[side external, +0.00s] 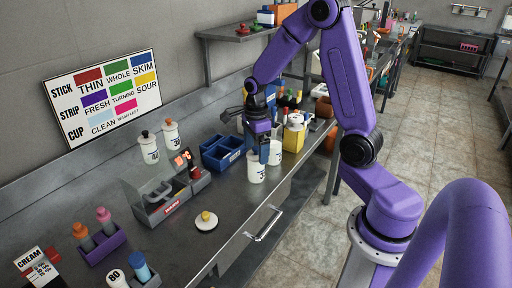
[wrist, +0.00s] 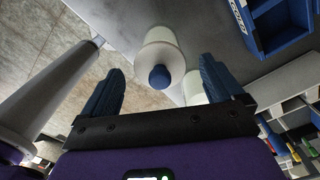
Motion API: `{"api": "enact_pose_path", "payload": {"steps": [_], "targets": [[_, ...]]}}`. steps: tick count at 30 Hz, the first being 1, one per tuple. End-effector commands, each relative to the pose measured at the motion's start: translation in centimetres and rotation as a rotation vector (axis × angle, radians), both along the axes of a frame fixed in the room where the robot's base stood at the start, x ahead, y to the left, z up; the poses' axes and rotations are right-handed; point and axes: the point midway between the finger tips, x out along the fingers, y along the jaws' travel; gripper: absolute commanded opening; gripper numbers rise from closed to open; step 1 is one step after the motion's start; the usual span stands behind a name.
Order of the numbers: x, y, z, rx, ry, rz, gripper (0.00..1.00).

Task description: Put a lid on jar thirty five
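Two white jars stand close together near the counter's front edge. The front jar (side external: 256,172) has dark print that I cannot read surely; the other jar (side external: 275,154) is just right of it. A white lid with a yellow knob (side external: 206,222) lies on the counter, left of and nearer than the jars. My gripper (side external: 264,152) points down just above the two jars. In the wrist view my gripper (wrist: 162,88) is open, with a blue round knob (wrist: 160,77) on a white jar (wrist: 158,45) between and beyond its fingers. The second jar (wrist: 191,88) is partly hidden.
A blue bin (side external: 222,153) stands behind the jars. A yellow container (side external: 294,134) is to the right. The counter around the yellow-knobbed lid is clear.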

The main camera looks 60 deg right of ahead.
Motion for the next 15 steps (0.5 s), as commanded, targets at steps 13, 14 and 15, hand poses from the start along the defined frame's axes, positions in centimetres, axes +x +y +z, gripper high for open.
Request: {"api": "enact_pose_path", "payload": {"steps": [13, 14, 15], "targets": [[0.2, 0.0, 4.3, -0.001, -0.009, -0.001, 0.94], [0.2, 0.0, 4.9, -0.001, -0.008, 0.0, 0.94], [0.2, 0.0, 5.8, -0.001, -0.008, -0.001, 0.94]]}}
